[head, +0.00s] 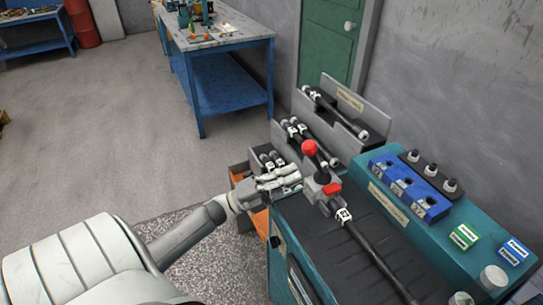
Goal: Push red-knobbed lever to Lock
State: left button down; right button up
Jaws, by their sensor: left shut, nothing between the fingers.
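The red-knobbed lever (310,148) stands on a grey block (323,187) on top of the teal machine (345,250). Its shaft looks nearly upright. A red part (332,189) sits on the block just right of the lever's base. My left gripper (298,182) is shut and empty. It is just left of the lever's base, lower than the knob; I cannot tell whether it touches. Any Lock marking is too small to read. My right gripper is not in view.
Black rods with white markers lie on grey racks (345,98) behind the lever, and another rod (375,255) runs toward the front. Blue blocks (410,188) stand on the machine's right side. A blue workbench (232,85) is farther back. Open floor lies left.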

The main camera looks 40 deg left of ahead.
aim_at(318, 162)
pick_arm(q)
jog(key=shift+p+x, duration=0.45)
jog(key=shift+x, duration=1.6)
jog(key=w+r+g+y+p, duration=0.1)
jog(key=w+g+p, duration=0.1)
jog(key=p, duration=0.4)
jog(key=w+d+r+n+g+y+p, duration=0.1)
jog(key=w+r+g+y+p, duration=0.1)
jog(key=p, duration=0.4)
jog(key=shift+d+r+g+y+p, duration=0.2)
jog(key=shift+r+g+y+p, duration=0.1)
jog(key=shift+r+g+p, duration=0.1)
jog(key=x, duration=0.3)
jog(key=shift+w+a+f+b, duration=0.1)
jog(key=shift+w+f+b, duration=0.15)
jog(key=shift+w+b, duration=0.1)
jog(key=shift+r, duration=0.15)
jog(key=shift+a+r, duration=0.1)
